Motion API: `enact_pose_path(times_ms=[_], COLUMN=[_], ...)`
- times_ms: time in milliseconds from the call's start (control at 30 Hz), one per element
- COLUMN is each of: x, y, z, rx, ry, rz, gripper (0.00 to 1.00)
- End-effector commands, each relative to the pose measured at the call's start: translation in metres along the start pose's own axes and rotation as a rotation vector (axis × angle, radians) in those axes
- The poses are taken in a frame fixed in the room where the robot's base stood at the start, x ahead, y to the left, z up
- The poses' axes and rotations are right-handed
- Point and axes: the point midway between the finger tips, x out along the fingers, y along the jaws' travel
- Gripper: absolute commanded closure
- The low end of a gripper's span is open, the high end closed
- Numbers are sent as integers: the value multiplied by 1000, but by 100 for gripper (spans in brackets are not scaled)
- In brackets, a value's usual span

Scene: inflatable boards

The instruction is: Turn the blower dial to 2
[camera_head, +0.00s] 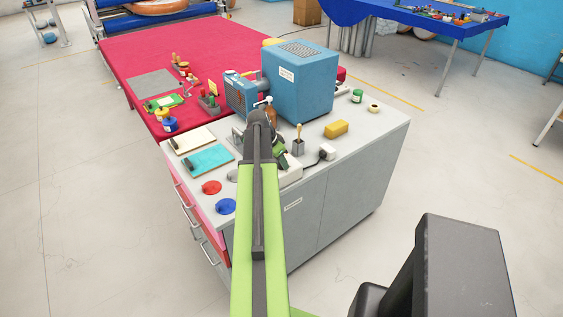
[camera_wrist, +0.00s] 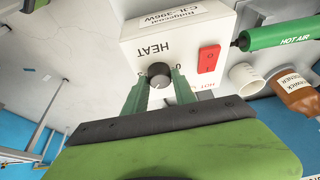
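The blower's control box (camera_wrist: 135,42) is white and appears upside down in the wrist view, with "HEAT" printed on it. Its dial (camera_wrist: 159,70) is a dark round knob with a lighter face. A "0" shows beside the dial; I cannot read its pointer setting. My gripper (camera_wrist: 160,75) has its green fingers on either side of the dial. Whether both fingers touch the dial is unclear. In the head view my arm reaches over the grey cabinet, and my gripper (camera_head: 279,151) is partly hidden there.
A red switch (camera_wrist: 209,58) sits beside the dial. A green hot-air tool (camera_wrist: 275,35), a white cup (camera_wrist: 246,79) and a brown bottle (camera_wrist: 298,97) are nearby.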

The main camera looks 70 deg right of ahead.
Motion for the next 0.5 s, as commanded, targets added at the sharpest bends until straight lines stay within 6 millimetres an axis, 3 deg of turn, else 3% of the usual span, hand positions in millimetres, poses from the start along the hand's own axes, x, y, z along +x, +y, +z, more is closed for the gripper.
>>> enact_pose_path(times_ms=[33,200,367,500], x=[0,0,0,0], y=[1,2,3,6], z=[0,0,0,1], rx=[0,0,-25,-149], ry=[0,0,-1,-2], rz=[3,5,-5,-57], gripper=[80,100,100,100])
